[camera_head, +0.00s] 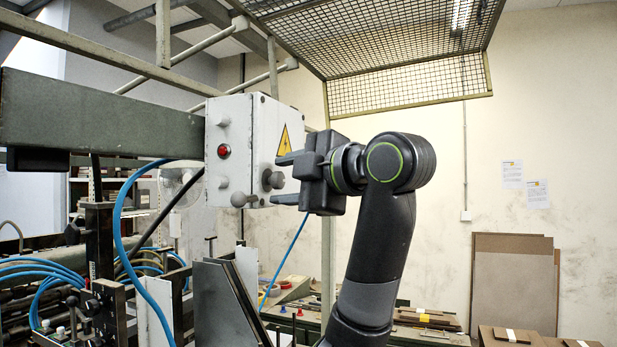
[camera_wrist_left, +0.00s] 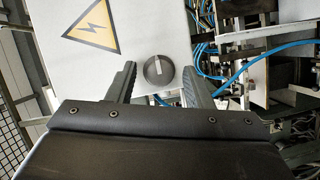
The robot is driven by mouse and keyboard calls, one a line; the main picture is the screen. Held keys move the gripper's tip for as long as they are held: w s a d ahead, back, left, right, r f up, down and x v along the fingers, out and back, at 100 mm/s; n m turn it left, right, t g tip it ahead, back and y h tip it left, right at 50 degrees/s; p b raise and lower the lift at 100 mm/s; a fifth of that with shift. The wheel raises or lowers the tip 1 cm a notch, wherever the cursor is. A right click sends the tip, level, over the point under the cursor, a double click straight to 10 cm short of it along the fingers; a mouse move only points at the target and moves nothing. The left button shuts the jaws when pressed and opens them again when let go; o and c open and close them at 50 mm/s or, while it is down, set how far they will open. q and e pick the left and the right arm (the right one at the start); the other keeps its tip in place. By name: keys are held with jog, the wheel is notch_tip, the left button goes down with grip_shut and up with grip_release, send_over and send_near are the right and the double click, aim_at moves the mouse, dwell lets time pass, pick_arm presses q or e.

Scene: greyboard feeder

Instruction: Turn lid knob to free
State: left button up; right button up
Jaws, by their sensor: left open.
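The white control box (camera_head: 228,135) has a dark round knob (camera_head: 267,180) on its lid, the face with the yellow warning triangle (camera_head: 284,140). In the wrist view the knob (camera_wrist_left: 158,71) shows a pale pointer line, roughly upright in the picture, below the warning triangle (camera_wrist_left: 93,26). My left gripper (camera_head: 278,179) is open, its two fingers pointing at the lid. In the wrist view the left gripper (camera_wrist_left: 158,72) has one finger on each side of the knob, with a gap on both sides. My right gripper is not in view.
A red button (camera_head: 224,151) and grey knobs sit on the box's other face. A green beam (camera_head: 95,115) carries the box from the left. Blue hoses (camera_head: 119,215) hang below. A wire mesh guard (camera_head: 400,50) is overhead. Boards (camera_head: 513,280) lean at the right wall.

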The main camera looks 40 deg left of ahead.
pick_arm(q)
jog(key=shift+d, duration=0.4)
jog(key=s+d+r+b, duration=0.1)
jog(key=d+b, duration=0.4)
jog(key=d, duration=1.1)
jog(key=shift+d+r, duration=0.2)
jog(key=shift+r, duration=0.2)
jog(key=shift+s+f, duration=0.1)
